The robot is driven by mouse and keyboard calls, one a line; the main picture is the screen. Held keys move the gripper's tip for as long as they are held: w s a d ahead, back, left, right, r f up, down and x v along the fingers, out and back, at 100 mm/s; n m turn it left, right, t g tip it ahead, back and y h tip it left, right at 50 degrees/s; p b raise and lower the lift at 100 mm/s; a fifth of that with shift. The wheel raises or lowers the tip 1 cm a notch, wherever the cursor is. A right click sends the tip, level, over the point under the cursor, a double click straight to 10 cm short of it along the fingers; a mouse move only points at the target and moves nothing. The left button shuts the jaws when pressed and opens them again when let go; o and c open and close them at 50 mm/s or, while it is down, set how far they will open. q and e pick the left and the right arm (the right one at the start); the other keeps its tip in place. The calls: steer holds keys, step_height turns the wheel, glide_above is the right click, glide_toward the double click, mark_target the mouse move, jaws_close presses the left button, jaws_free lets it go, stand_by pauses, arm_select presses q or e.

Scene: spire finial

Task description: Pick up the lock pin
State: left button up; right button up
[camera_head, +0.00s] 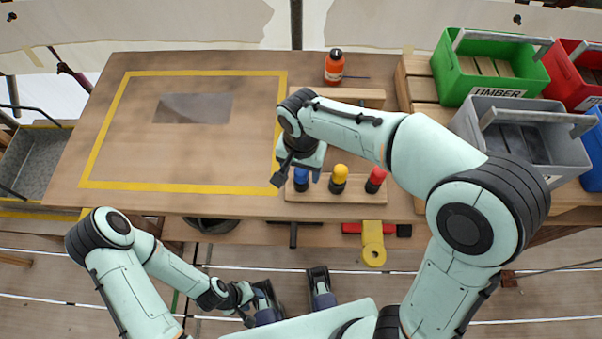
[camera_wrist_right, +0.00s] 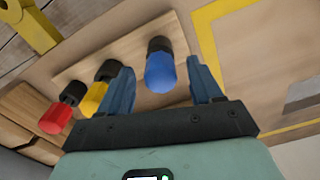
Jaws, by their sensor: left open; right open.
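Three pins with coloured heads stand in a wooden rack (camera_head: 320,192): a blue-headed pin (camera_head: 301,180), a yellow-headed pin (camera_head: 340,174) and a red-headed pin (camera_head: 376,178). I cannot tell by look alone which is called the lock pin. My right gripper (camera_head: 297,178) is open above the blue-headed pin. In the right wrist view, the blue head (camera_wrist_right: 160,73) shows between the open fingers (camera_wrist_right: 163,90), with the yellow head (camera_wrist_right: 95,98) and red head (camera_wrist_right: 56,118) to the left. My left gripper (camera_head: 250,298) is open and low, away from the table.
A yellow tape outline (camera_head: 180,187) surrounds a grey patch (camera_head: 193,108) on the table. An orange bottle (camera_head: 334,68) stands at the back. Green (camera_head: 490,68), grey (camera_head: 525,140) and red (camera_head: 570,75) bins stand at right. A yellow-ended tool (camera_head: 373,245) hangs at the front edge.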

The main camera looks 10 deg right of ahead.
steer(key=shift+f, duration=0.35)
steer(key=c, duration=1.2)
jaws_close()
steer(key=shift+r, duration=0.15)
